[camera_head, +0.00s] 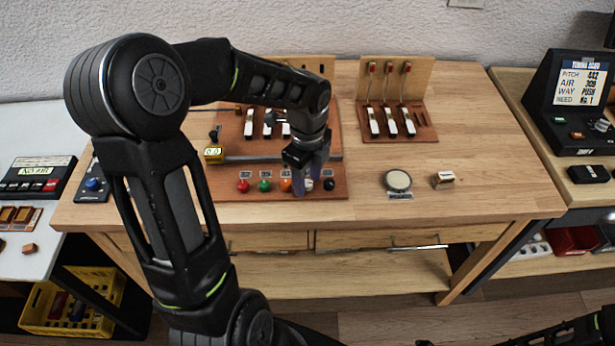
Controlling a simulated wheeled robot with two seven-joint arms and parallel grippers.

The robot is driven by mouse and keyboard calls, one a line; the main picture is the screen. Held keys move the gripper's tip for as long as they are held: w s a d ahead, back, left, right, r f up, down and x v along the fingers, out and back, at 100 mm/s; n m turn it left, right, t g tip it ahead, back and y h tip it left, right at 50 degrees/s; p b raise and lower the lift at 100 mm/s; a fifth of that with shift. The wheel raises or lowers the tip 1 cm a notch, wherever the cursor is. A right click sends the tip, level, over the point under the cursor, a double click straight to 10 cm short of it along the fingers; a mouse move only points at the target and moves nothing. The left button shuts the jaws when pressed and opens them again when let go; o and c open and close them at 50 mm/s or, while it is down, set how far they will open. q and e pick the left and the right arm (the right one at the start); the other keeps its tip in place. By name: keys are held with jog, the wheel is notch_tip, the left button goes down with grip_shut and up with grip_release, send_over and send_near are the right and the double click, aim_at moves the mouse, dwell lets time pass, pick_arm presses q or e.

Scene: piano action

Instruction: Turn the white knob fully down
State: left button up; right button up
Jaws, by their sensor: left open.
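The white knob (309,186) sits in a row of coloured knobs along the front of the wooden action board (225,192) on the bench. My left gripper (307,182) points down at it, open, its fingers about the knob and partly covering it. I cannot tell whether the fingers touch it. The knob's pointer and label are too hidden to read. My right arm (565,334) shows only at the bottom right edge, its gripper out of view.
The orange knob (285,185) and black knob (329,184) stand close on either side. Red (243,186) and green (265,185) knobs are further left. A round pale disc (398,181) and a small block (443,179) lie right.

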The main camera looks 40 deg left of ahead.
pick_arm(q)
grip_shut()
dwell(0.3)
jog(key=shift+n, duration=0.3)
jog(key=n+b, duration=0.1)
jog(key=n, duration=0.3)
jog(key=shift+n+b, duration=0.35)
jog(key=shift+n, duration=0.05)
jog(key=n+b, duration=0.1)
jog(key=n, duration=0.4)
jog(key=n+b, duration=0.1)
jog(key=n, duration=0.5)
jog(key=shift+b, duration=0.3)
jog(key=n, duration=0.4)
jog(key=shift+n+b, duration=0.35)
jog(key=shift+n, duration=0.05)
